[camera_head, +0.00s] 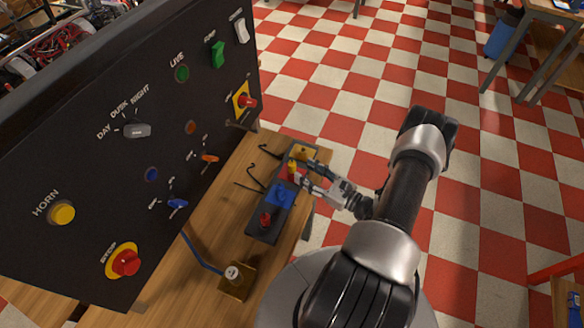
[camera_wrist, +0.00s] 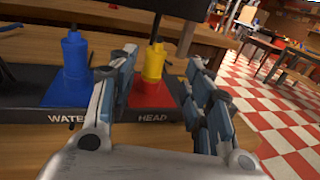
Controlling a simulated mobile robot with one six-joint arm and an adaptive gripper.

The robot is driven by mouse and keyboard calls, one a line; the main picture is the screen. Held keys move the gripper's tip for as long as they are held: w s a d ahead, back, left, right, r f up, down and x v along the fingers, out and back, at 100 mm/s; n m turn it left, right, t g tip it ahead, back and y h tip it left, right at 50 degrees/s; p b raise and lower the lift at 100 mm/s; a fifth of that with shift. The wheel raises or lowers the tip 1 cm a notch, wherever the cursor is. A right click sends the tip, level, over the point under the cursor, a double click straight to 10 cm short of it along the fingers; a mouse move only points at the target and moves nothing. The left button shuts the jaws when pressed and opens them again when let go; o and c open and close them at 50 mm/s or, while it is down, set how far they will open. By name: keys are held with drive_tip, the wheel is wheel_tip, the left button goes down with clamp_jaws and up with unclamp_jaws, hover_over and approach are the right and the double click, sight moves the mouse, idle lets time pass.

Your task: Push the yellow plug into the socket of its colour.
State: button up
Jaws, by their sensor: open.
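The yellow plug (camera_wrist: 154,62) stands upright at the red socket (camera_wrist: 150,96), with a dark cable at its top, in the wrist view. It also shows small in the head view (camera_head: 292,166). The yellow socket (camera_head: 304,152) is at the far end of the black socket strip (camera_head: 256,231), beyond the red one. My gripper (camera_wrist: 161,58) is open, one finger on each side of the yellow plug in the wrist view, with visible gaps. I cannot tell how far the plug sits between the fingertips.
A blue plug (camera_wrist: 75,55) stands in the blue socket left of the yellow plug. A red plug (camera_head: 265,219) is at the strip's near end. A brass block (camera_head: 236,281) with a blue lead lies nearer. The black control panel (camera_head: 95,190) rises at left. Black cables lie behind the strip.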

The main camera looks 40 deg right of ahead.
sight(293, 166)
drive_tip(key=shift+a+b+x, duration=0.15)
drive_tip(key=shift+b+x, duration=0.1)
drive_tip(key=shift+x, duration=1.25)
drive_tip(key=shift+a+b+x, duration=0.2)
drive_tip(key=shift+x, duration=1.3)
drive_tip(key=shift+s, duration=0.15)
drive_tip(key=shift+c, duration=0.3)
clamp_jaws()
